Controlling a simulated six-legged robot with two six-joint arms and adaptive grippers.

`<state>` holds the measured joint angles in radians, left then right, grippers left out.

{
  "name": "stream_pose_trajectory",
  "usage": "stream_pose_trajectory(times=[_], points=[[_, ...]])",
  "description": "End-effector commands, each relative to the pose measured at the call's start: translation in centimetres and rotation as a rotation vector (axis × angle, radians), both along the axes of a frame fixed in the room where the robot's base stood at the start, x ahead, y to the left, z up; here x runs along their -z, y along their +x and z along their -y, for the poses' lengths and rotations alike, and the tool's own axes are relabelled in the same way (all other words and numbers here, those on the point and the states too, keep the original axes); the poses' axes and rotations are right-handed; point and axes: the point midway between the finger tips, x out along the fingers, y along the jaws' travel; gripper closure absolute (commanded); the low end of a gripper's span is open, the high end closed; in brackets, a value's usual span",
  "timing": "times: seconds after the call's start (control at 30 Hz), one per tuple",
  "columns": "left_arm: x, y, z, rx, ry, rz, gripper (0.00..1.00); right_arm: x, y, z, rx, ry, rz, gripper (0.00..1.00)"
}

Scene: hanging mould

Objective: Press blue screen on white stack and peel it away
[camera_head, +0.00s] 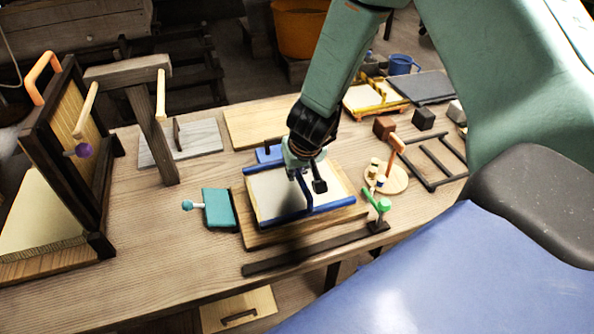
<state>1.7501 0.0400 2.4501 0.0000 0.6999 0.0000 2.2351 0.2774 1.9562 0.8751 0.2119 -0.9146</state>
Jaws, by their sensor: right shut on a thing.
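The blue screen (334,203) is a blue-edged frame around a pale grey-white panel, lying over a wooden board (262,239) in the middle of the table. I cannot tell whether the pale surface is its mesh or a white stack under it. My right gripper (305,184) points down over the frame, shut on a blue bar of the screen near its middle. The gripper hides part of the panel and the far edge. My left gripper is not in view.
A teal paddle (218,208) lies left of the screen, and a dark strip (305,252) in front. A green-knobbed clamp (383,205) and a round wooden dish (398,183) are close on the right. A wooden post (150,130) stands at left. Bare table lies front left.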

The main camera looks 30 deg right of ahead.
Motion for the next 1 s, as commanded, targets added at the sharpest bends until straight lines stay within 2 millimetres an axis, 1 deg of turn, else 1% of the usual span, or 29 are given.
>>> stream_pose_trajectory(times=[1.0], points=[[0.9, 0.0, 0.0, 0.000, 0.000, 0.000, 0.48, 1.3, 0.0, 0.0, -0.001, 0.000, 0.000, 1.00]])
